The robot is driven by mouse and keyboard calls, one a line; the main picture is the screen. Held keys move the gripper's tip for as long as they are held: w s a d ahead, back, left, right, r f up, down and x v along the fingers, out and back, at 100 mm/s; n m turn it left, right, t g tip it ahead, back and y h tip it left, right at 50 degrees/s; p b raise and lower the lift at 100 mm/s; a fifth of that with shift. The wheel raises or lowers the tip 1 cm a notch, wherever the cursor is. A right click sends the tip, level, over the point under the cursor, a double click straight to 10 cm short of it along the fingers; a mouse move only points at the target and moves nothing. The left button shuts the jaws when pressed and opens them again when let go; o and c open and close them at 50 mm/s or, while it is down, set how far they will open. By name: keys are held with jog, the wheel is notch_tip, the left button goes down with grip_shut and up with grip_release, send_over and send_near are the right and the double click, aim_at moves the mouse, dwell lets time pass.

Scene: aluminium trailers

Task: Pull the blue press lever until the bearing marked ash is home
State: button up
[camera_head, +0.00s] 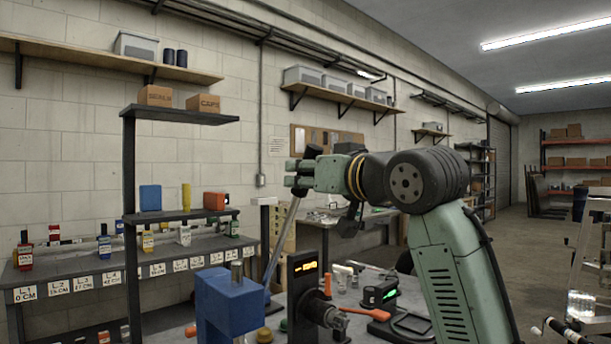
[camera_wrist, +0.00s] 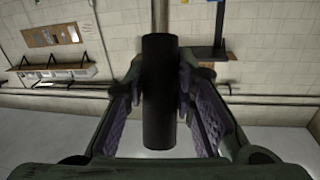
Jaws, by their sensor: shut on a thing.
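The blue press (camera_head: 228,302) stands on the bench at the bottom of the head view, with a steel post (camera_head: 237,272) in its top. Its lever is a steel rod (camera_head: 283,240) rising from beside the press, leaning up to the right. My gripper (camera_head: 299,176) is at the lever's upper end, high above the bench. In the wrist view the lever's black grip (camera_wrist: 160,92) sits between the two padded fingers, and my gripper is shut on it. I cannot make out the bearing marked ash or any marking on it.
A shelf rack (camera_head: 129,240) with bottles and boxes stands at left.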

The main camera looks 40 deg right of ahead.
grip_shut()
jog(key=shift+f, duration=0.1)
